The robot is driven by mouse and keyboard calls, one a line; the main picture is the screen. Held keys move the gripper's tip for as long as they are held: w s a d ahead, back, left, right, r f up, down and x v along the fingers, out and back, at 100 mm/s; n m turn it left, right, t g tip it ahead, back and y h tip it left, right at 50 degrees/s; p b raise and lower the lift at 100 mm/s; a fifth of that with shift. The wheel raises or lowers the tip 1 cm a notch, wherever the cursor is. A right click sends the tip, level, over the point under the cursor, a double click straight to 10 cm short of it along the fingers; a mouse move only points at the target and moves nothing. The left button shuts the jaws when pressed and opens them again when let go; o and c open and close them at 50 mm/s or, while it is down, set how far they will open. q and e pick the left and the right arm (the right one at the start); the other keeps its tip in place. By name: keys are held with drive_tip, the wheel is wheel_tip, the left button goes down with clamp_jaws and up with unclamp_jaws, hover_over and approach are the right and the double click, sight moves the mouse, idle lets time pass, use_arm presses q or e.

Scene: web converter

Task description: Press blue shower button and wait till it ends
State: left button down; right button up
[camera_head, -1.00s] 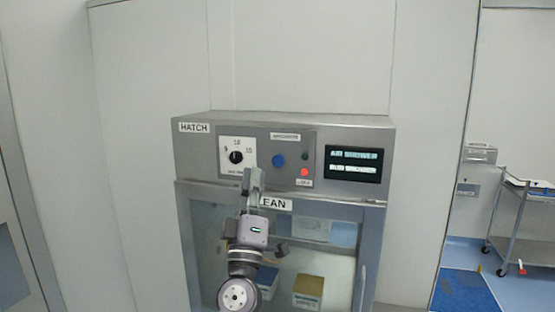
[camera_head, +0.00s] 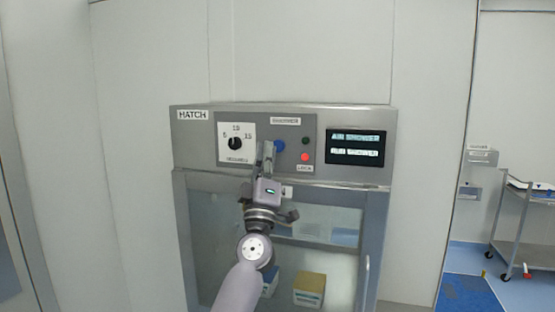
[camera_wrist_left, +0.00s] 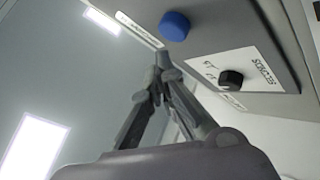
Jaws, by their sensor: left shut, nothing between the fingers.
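The blue shower button (camera_head: 279,146) is on the hatch's grey control panel, between a dial and two small lights. It also shows in the left wrist view (camera_wrist_left: 174,26). My left gripper (camera_head: 267,146) is shut and empty, its fingertips at panel height just left of the button in the head view. In the left wrist view the closed fingertips (camera_wrist_left: 163,60) appear a little below the button, with a visible gap in the picture. I cannot tell whether they touch the panel. The display (camera_head: 356,147) shows two lit lines, too blurred to read surely. My right gripper is not in view.
The black timer dial (camera_head: 235,143) is left of the button. A red light (camera_head: 305,156) and a dark green one sit to its right. Below is the hatch's glass door (camera_head: 330,225), with boxes (camera_head: 309,288) inside. A metal cart (camera_head: 524,225) stands far right.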

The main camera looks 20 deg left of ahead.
use_arm(q)
drive_tip(key=shift+w, duration=0.45)
drive_tip(key=shift+w, duration=0.1)
idle(1.1)
drive_tip(key=shift+w+b, duration=0.3)
drive_tip(key=shift+b, duration=0.05)
drive_tip(key=shift+w+r+b, duration=0.1)
drive_tip(key=shift+w+b, duration=0.5)
drive_tip(key=shift+b, duration=0.05)
idle(0.7)
drive_tip(key=s+p, duration=0.2)
drive_tip(key=shift+p, duration=0.35)
